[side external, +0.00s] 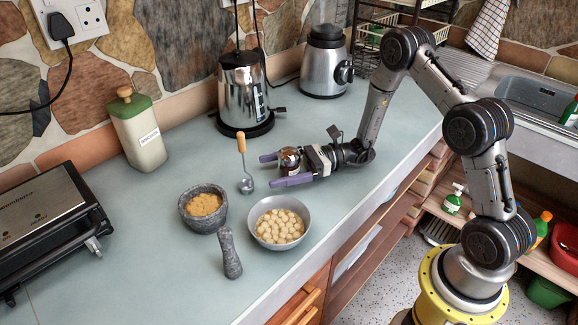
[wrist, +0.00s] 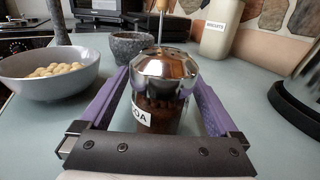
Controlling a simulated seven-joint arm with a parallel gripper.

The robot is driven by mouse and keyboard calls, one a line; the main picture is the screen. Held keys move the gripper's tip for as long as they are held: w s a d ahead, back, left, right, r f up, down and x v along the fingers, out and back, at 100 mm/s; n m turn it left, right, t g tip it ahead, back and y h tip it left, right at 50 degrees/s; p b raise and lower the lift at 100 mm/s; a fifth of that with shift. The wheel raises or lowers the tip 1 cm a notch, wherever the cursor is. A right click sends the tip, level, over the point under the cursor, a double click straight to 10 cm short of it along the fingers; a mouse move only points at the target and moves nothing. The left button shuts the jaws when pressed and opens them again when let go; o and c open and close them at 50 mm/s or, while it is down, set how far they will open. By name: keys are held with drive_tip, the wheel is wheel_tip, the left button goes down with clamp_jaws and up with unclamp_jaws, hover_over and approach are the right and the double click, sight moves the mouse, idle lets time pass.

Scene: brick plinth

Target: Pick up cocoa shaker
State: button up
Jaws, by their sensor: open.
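The cocoa shaker (wrist: 163,82) has a shiny domed metal lid and a clear body with dark brown powder. Part of a white label reading "OA" shows on its left side in the wrist view. It stands upright on the counter, and in the side view the shaker (side external: 290,160) is partly hidden by my gripper. My gripper (side external: 276,170) is open and low over the counter, with one purple finger on each side of the shaker. In the wrist view the gripper (wrist: 160,90) surrounds the shaker; I cannot tell whether either finger touches it.
A grey bowl of pale pieces (side external: 254,226), a stone mortar (side external: 190,222), a pestle (side external: 230,253) and a wooden-handled utensil (side external: 242,150) stand close by. A metal kettle (side external: 240,90) and a grinder (side external: 323,65) are behind. The counter's front edge is near the bowl.

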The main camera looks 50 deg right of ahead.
drive_tip(key=shift+c, duration=0.4)
drive_tip(key=c, duration=1.4)
clamp_jaws()
drive_tip(key=shift+r, duration=0.15)
